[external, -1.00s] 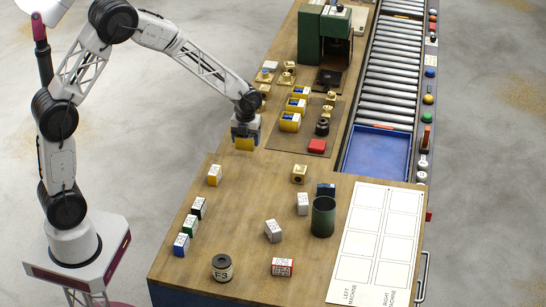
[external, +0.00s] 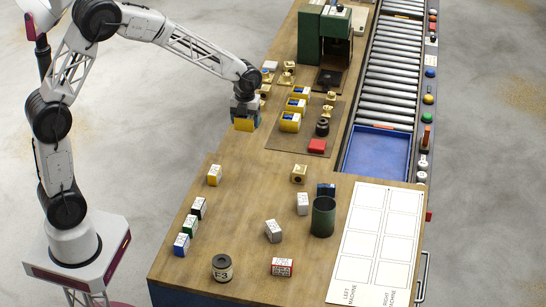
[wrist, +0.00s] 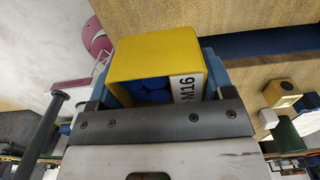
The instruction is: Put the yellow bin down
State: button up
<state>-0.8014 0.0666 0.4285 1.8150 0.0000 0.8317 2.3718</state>
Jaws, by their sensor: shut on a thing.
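A yellow bin (external: 243,125) is held in my gripper (external: 243,116), over or near the left edge of the wooden bench (external: 245,165). In the wrist view the yellow bin (wrist: 155,62) is between the blue fingers of my gripper (wrist: 160,85), with blue pieces inside and a white M16 label on it. My gripper is shut on this bin. Whether its underside touches the bench cannot be told.
Several yellow bins (external: 290,122) stand on a brown mat (external: 303,143) to the right, with a red block (external: 317,146) and a dark round part (external: 322,127). Brass parts (external: 286,80) lie behind. A green machine (external: 310,35) stands at the back. The bench in front of the mat has clear room.

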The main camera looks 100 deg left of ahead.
notch_tip(320, 180, up, 10)
send_over(235, 198)
notch_tip(235, 198, down, 5)
jog(key=shift+f, duration=0.25)
dwell(0.4)
jog(key=shift+f, duration=3.1)
jog(key=shift+f, duration=0.1)
jog(key=shift+f, duration=1.75)
